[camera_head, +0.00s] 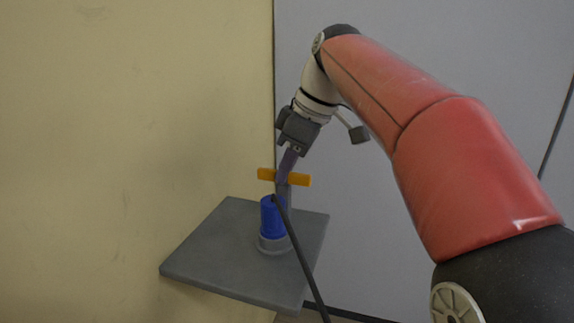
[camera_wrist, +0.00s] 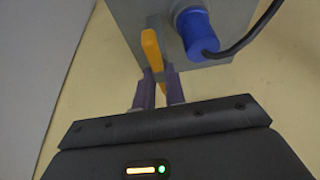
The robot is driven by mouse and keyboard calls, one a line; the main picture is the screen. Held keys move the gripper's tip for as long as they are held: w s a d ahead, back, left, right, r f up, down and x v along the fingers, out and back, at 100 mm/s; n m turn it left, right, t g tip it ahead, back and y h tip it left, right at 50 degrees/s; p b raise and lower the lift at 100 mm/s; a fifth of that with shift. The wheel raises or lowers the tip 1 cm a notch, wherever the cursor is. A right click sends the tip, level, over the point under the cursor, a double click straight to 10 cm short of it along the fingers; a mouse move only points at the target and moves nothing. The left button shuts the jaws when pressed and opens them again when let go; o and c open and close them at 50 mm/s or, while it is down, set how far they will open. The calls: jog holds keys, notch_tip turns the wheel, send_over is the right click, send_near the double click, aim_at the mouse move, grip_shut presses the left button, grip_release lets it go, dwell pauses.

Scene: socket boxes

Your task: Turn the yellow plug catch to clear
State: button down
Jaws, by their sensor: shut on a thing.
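The yellow catch (camera_head: 297,179) is a flat bar standing crosswise just above and behind the blue plug (camera_head: 272,217). The plug sits upright in a round grey socket (camera_head: 275,244) with a black cable at its top. My gripper (camera_head: 285,172) reaches down from the upper right, and its fingers cover the middle of the bar. In the wrist view, my gripper (camera_wrist: 160,80) has its two fingers on either side of the yellow catch (camera_wrist: 152,50), shut on it. The blue plug (camera_wrist: 199,36) is to the right of the catch there. The finger contact itself is partly hidden.
A grey square plate (camera_head: 215,250) bears the socket. A beige wall (camera_head: 130,130) is close on the left, and a grey panel (camera_head: 380,230) is behind. The black cable (camera_head: 306,262) hangs from the plug across the plate's front edge. Free room lies right of the plate.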

aim_at(304, 174)
dwell(0.3)
jog(key=c, duration=1.5)
grip_release()
jog(key=shift+o, duration=0.2)
jog(key=shift+r, duration=0.1)
jog(key=v, duration=0.7)
jog(key=shift+s+d+r, duration=0.1)
jog(key=shift+d+r, duration=0.05)
jog(key=shift+r, duration=0.2)
jog(key=s+d+f+m+t+h, duration=0.1)
jog(key=s+d+f+m, duration=0.2)
jog(key=s+f, duration=0.3)
jog(key=s+d+f+m+t+h, duration=0.1)
jog(key=s+d+f+m, duration=0.3)
jog(key=f, duration=0.8)
jog(key=s+d+f+m+t+h, duration=0.2)
jog(key=s+d+f+m, duration=0.1)
jog(key=s+f+m, duration=0.4)
notch_tip(304, 174, down, 2)
jog(key=shift+s+d+f, duration=0.15)
jog(key=shift+s+d, duration=0.2)
jog(key=shift+s, duration=0.8)
